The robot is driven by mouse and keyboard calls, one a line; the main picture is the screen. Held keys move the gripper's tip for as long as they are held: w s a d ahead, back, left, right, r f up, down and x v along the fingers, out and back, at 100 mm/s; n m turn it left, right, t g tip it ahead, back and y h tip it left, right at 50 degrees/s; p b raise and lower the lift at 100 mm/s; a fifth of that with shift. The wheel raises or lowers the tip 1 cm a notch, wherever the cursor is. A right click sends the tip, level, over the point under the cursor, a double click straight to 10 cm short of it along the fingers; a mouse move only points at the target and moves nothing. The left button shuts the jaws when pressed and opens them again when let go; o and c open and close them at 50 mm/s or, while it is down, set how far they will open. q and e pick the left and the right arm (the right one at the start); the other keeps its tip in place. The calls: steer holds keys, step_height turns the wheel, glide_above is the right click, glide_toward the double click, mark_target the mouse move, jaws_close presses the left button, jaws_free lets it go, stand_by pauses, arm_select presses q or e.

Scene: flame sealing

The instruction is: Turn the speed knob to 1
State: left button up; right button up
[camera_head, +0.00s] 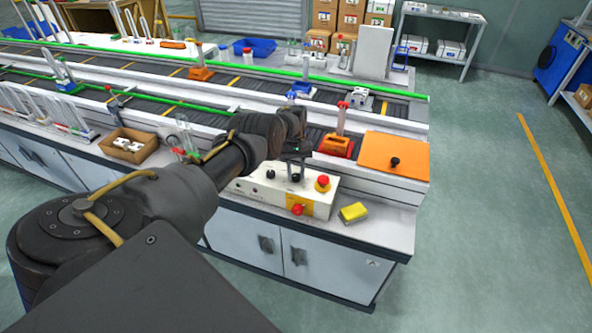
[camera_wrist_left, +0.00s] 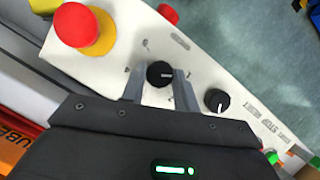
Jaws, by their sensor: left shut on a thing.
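A white control box (camera_head: 262,187) stands near the front of the bench. My left gripper (camera_head: 296,172) reaches down to it from above. In the left wrist view its two fingers (camera_wrist_left: 160,88) are on either side of a round black knob (camera_wrist_left: 160,72) with small marks around it, and are shut on it. Its pointer setting cannot be read clearly. A second black knob (camera_wrist_left: 216,99) with a white line sits to the right, clear of the fingers. My right gripper is not in view.
A red emergency button (camera_head: 323,182) on a yellow base is close beside the gripper. Another red part (camera_head: 298,209) sticks out at the box's front. A yellow block (camera_head: 354,212) lies to the right. An orange panel (camera_head: 395,150) and the conveyor are behind.

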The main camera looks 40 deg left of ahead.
arm_select(q)
steer(key=o, duration=1)
steer(key=shift+w+a+r, duration=0.15)
steer(key=shift+r, duration=0.3)
steer(key=shift+b+v, duration=2.15)
steer(key=shift+v, duration=2.75)
